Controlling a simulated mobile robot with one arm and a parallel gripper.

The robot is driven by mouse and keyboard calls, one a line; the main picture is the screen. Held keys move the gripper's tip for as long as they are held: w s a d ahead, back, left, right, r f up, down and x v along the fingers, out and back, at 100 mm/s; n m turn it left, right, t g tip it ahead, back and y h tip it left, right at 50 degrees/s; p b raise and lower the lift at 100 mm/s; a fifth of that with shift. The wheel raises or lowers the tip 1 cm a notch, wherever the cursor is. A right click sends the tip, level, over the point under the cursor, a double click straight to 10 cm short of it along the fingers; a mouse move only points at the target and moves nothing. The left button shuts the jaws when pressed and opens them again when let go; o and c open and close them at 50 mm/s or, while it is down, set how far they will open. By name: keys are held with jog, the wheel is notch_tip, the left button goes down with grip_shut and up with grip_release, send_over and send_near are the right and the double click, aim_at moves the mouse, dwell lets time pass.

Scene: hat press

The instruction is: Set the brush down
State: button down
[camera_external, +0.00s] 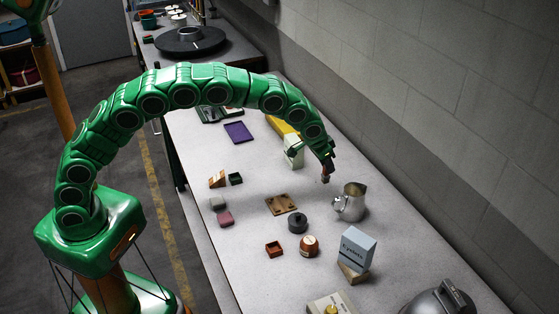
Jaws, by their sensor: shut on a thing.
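My gripper (327,165) is at the end of the green arm, pointing down above the grey table (245,275). It is shut on a small dark reddish thing with a greyish lower end, which looks like the brush (326,179). The brush is small in this view, and the fingers hide part of it. It hangs roughly upright behind and left of the metal pitcher (352,203). I cannot tell exactly how high its lower end is above the table.
A brown wooden board (281,204), a dark round tin (297,223) and a brown jar (309,247) lie nearer the camera. A blue-grey box (357,247) stands at right. Pink (225,218) and grey blocks are at left. Bare table lies left of the gripper.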

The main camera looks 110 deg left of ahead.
jog(key=shift+w+a+f, duration=0.35)
jog(key=shift+w+f, duration=0.15)
jog(key=shift+f, duration=1.75)
jog(key=shift+f, duration=0.1)
jog(key=c, duration=0.9)
grip_release()
jog(key=shift+v, duration=0.9)
jog(key=v, duration=1)
jog(key=shift+r, duration=0.25)
jog(key=shift+d, duration=0.1)
